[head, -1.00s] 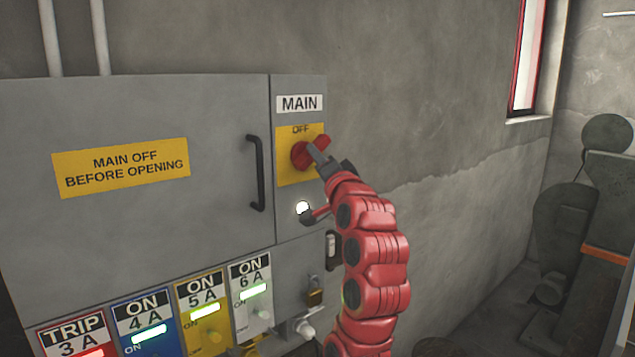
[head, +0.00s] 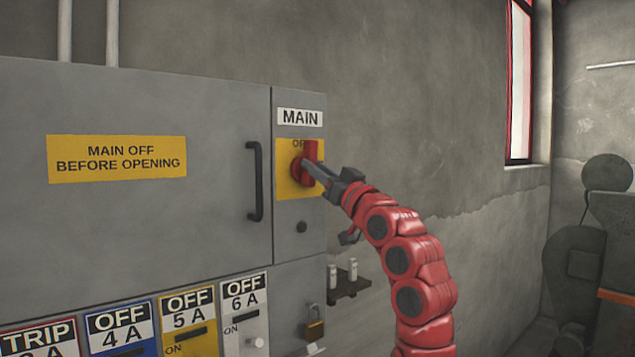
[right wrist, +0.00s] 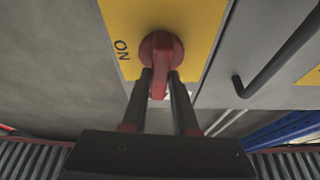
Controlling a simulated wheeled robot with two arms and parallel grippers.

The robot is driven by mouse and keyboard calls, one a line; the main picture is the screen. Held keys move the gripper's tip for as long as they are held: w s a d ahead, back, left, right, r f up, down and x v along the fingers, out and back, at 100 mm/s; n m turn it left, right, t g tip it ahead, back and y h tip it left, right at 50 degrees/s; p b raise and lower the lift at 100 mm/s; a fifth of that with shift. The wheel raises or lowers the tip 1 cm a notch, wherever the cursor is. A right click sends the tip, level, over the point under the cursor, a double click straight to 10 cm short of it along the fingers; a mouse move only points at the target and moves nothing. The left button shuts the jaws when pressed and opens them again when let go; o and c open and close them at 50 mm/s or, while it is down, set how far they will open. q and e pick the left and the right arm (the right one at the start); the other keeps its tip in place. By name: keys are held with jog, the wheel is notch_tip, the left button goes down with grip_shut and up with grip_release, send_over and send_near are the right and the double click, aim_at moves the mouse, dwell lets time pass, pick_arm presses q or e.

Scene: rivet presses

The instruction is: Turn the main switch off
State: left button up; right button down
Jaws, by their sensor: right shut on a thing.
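The red main switch knob (head: 310,152) sits on a yellow plate (head: 286,183) under the MAIN label (head: 300,118). Its handle stands upright, its top at the partly covered OFF mark. My right gripper (head: 312,170) is shut on the handle. In the right wrist view the fingers (right wrist: 160,82) lie on both sides of the red handle (right wrist: 161,60), and ON is printed left of it. My left gripper is not in view.
The grey cabinet door (head: 120,220) has a black pull handle (head: 255,180) left of the switch. Below are breakers reading TRIP and OFF (head: 188,302), and a padlock (head: 314,329). A small shelf (head: 350,286) is at lower right. Bare wall lies right of the cabinet.

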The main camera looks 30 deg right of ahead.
jog(key=shift+n+y, duration=0.4)
jog(key=shift+n, duration=0.3)
jog(key=shift+b, duration=0.3)
jog(key=c, duration=0.7)
grip_release()
jog(key=b+v, duration=0.3)
jog(key=v, duration=1.4)
jog(key=shift+s+f, duration=0.15)
